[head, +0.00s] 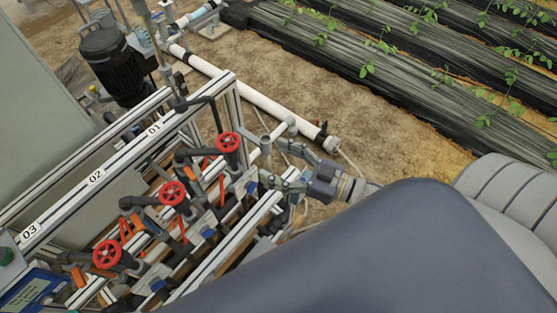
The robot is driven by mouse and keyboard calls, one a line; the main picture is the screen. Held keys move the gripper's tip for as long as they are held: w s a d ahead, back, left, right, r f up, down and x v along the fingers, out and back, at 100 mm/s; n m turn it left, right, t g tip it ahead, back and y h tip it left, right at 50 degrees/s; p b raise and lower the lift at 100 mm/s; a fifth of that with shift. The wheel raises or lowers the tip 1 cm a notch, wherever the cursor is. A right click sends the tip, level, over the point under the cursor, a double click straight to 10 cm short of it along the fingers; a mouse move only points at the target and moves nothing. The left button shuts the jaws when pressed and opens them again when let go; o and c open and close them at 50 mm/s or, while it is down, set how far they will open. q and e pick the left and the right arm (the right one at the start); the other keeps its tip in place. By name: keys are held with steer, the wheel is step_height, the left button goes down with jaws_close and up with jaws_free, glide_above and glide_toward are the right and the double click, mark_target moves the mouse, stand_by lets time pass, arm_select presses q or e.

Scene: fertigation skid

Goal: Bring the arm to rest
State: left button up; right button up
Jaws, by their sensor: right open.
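My right gripper (267,163) is open, with its fingers spread and pointing left. It is beside the right end of the skid frame, just right of the red handwheel (228,142) nearest label 01. I see nothing between its fingers, and it looks apart from that handwheel. A second red handwheel (172,193) is near label 02 and a third (106,254) near label 03. My right arm covers the bottom right of the view. My left gripper is not in view.
The metal skid frame (140,142) carries pipes and valves close to my gripper. A white pipe (254,98) runs behind it to a capped end. A dark pump motor (110,62) stands at upper left. Bare soil (400,140) lies open before covered plant rows (400,50).

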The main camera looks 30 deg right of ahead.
stand_by(0.4)
steer(key=d+f+m+g+h, duration=0.1)
steer(key=d+f+m+h, duration=0.4)
steer(key=f, duration=1)
steer(key=s+d+f+g+h, duration=0.2)
steer(key=s+d+f, duration=0.1)
steer(key=f, duration=0.6)
steer(key=s+d+f+g+h, duration=0.2)
steer(key=s+d+f, duration=0.15)
steer(key=f, duration=0.45)
steer(key=s+a+f+g+h, duration=0.1)
steer(key=s+a+f+g, duration=0.2)
steer(key=s+f, duration=0.5)
steer(key=s+a+f+g, duration=0.4)
steer(key=s+f, duration=0.5)
steer(key=s, duration=0.8)
steer(key=shift+s+a+g+h, duration=0.2)
steer(key=shift+g+h, duration=0.2)
steer(key=shift+g, duration=0.3)
